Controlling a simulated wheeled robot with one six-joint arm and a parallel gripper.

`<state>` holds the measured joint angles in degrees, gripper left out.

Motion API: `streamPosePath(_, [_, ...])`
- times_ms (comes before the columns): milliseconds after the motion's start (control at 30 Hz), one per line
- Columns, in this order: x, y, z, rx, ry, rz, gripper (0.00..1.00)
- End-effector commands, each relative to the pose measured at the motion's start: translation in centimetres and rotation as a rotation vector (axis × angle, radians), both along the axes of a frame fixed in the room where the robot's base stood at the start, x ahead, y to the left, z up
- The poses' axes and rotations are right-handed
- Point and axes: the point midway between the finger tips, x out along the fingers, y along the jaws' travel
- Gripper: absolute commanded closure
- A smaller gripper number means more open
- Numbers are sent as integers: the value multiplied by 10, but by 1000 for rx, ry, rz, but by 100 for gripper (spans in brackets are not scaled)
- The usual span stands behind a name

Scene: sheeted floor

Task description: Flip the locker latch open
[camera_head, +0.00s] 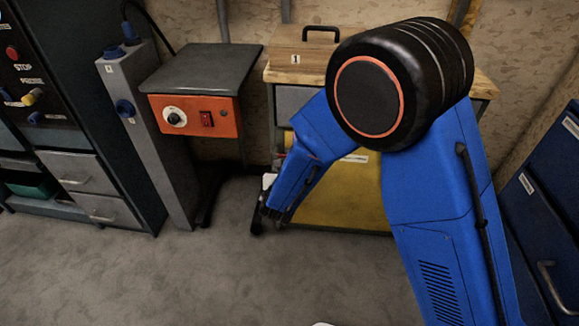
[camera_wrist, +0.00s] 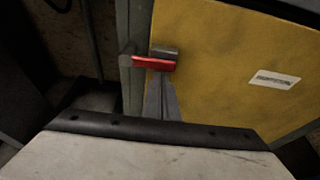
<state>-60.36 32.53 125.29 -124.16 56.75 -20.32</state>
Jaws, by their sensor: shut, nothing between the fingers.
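The locker has a yellow door (camera_wrist: 240,65), also seen behind my arm in the head view (camera_head: 345,195). Its red latch (camera_wrist: 153,63) lies nearly level across the door's left edge and the grey frame in the wrist view. A grey metal piece (camera_wrist: 163,52) sits at the latch's right end. My gripper (camera_wrist: 161,82) is shut and empty, its grey fingers pointing at the door just below the latch's right part. I cannot tell whether they touch it. In the head view my arm hides much of the door.
A wooden box (camera_head: 300,58) with a black handle stands on the bench above the locker. An orange-fronted control box (camera_head: 195,117) and a grey post (camera_head: 148,135) stand to the left. Blue drawers (camera_head: 548,215) are at right. The grey floor (camera_head: 200,270) in front is clear.

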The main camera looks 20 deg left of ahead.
Motion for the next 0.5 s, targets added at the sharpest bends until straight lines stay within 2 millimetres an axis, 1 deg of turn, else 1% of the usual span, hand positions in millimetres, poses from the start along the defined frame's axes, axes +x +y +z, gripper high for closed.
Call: streamPosePath(500, [0,-1,6,-85,-21,-1,100])
